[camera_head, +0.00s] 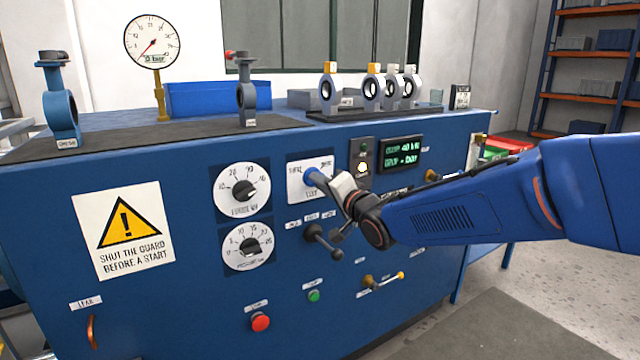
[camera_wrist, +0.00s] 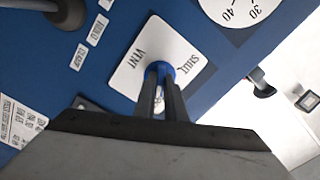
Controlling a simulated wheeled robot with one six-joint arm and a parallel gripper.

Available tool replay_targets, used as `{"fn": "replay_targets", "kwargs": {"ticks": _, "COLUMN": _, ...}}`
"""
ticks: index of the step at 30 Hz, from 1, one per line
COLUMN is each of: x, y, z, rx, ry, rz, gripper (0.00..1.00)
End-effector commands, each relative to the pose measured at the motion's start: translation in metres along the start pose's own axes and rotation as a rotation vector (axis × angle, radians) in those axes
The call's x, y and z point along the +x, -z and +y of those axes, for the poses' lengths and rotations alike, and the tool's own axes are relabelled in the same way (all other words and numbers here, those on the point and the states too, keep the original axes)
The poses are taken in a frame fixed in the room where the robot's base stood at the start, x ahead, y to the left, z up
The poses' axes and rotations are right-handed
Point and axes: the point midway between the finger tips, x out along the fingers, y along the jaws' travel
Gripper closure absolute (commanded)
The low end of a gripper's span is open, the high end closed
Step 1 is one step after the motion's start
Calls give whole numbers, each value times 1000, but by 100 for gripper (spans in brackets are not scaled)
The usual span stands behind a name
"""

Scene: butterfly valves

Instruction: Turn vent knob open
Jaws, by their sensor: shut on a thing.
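The vent knob (camera_head: 314,176) is blue and sits on a white plate (camera_head: 297,190) on the front of the blue bench. In the wrist view the plate (camera_wrist: 137,62) carries the words VENT and SHUT, and the blue knob (camera_wrist: 157,69) shows between my fingertips. My gripper (camera_wrist: 162,88) is shut on the knob, one finger on each side. In the head view my gripper (camera_head: 326,180) reaches the knob from the right and partly covers the plate. The knob's pointer direction is hidden by the fingers.
Two dials (camera_head: 242,190) are left of the plate. A black lever (camera_head: 322,240) sticks out just below my gripper. A lit display (camera_head: 402,154) is to the right. A red button (camera_head: 260,322) and a green button (camera_head: 314,296) are lower down. A gauge (camera_head: 152,42) stands on top.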

Motion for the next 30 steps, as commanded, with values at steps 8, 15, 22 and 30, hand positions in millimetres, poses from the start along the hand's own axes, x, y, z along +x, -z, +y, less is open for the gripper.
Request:
{"fn": "replay_targets", "kwargs": {"ticks": 8, "x": 0, "y": 0, "z": 1, "rx": 1, "ry": -3, "rz": -1, "gripper": 71}}
{"fn": "replay_targets", "kwargs": {"ticks": 15, "x": -2, "y": 0, "z": 0, "rx": 0, "ry": -1, "rz": 0, "gripper": 71}}
{"fn": "replay_targets", "kwargs": {"ticks": 22, "x": -24, "y": 0, "z": 0, "rx": 0, "ry": 0, "rz": 1, "gripper": 71}}
{"fn": "replay_targets", "kwargs": {"ticks": 30, "x": -70, "y": 1, "z": 0, "rx": -1, "ry": 0, "rz": 1, "gripper": 71}}
